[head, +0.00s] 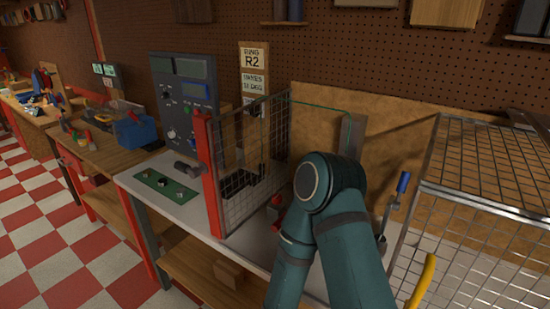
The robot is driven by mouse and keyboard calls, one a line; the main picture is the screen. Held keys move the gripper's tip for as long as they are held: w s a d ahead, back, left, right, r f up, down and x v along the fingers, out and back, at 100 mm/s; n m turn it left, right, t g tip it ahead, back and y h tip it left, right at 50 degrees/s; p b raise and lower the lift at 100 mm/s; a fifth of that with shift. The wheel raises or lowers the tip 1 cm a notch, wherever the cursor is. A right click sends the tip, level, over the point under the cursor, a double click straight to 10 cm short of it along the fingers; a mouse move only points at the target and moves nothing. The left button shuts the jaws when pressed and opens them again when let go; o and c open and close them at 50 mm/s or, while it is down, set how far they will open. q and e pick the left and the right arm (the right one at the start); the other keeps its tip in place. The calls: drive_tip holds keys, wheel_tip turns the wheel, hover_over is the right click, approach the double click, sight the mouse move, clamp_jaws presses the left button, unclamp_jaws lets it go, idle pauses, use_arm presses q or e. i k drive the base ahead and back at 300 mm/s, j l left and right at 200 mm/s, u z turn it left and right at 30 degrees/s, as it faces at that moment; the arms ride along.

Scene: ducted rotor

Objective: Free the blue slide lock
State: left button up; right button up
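A blue grip on an upright metal lever (403,182) stands right of my teal arm, near the mesh cage. It is the only blue part I see by the cage, and I cannot tell whether it is the slide lock. One of my arms fills the lower middle, its bent joint in front of the bench. It hides part of the bench and whatever lies behind. Neither gripper shows clearly in the head view.
A mesh panel (262,140) with a red post (209,170) stands on the white bench (150,200). A slanted mesh guard (490,165) and a yellow handle (421,282) are at right. A grey control box (184,95) stands behind. A green plate (166,188) lies at the bench's left.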

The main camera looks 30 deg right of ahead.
sight(401, 187)
drive_tip(key=j+z, duration=0.15)
drive_tip(key=z, duration=0.25)
drive_tip(key=j+z, duration=0.15)
drive_tip(key=z, duration=0.25)
drive_tip(key=j+z, duration=0.15)
drive_tip(key=z, duration=0.25)
drive_tip(key=j+z, duration=0.15)
drive_tip(key=z, duration=0.2)
